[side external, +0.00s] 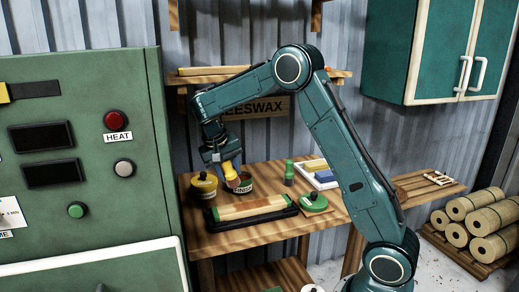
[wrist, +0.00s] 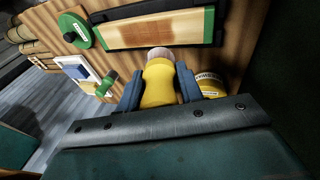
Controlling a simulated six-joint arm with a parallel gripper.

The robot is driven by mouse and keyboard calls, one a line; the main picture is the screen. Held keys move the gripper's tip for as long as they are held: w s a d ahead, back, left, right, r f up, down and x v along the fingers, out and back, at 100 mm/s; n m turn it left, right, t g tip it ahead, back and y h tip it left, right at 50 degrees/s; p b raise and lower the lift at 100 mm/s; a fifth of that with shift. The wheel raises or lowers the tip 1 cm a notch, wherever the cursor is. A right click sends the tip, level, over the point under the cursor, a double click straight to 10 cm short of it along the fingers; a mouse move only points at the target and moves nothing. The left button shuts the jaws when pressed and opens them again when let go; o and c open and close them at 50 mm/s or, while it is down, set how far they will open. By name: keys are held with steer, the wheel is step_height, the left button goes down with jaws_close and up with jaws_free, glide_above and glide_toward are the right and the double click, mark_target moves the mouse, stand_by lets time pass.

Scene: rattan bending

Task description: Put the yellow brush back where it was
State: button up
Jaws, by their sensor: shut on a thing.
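The open can is not clearly visible in that view.
A yellow tin (side external: 203,187) stands close left. A black tray (side external: 252,220) with a wooden panel lies in front. A green machine (side external: 90,150) borders the left.

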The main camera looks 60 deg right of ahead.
steer(key=shift+w+d+f, duration=0.1)
steer(key=shift+w+d, duration=0.1)
steer(key=shift+d, duration=0.35)
steer(key=s+d+f+n+t+y, duration=0.1)
steer(key=s+d+y, duration=0.1)
steer(key=d, duration=1)
steer(key=s+d+f+n+y, duration=0.1)
steer(key=d+n+y, duration=0.1)
steer(key=d, duration=1)
steer(key=shift+d+f, duration=0.15)
steer(key=shift+f, duration=2.6)
steer(key=shift+f, duration=0.1)
steer(key=shift+f, duration=2.35)
steer(key=shift+f, duration=0.15)
steer(key=o, duration=1)
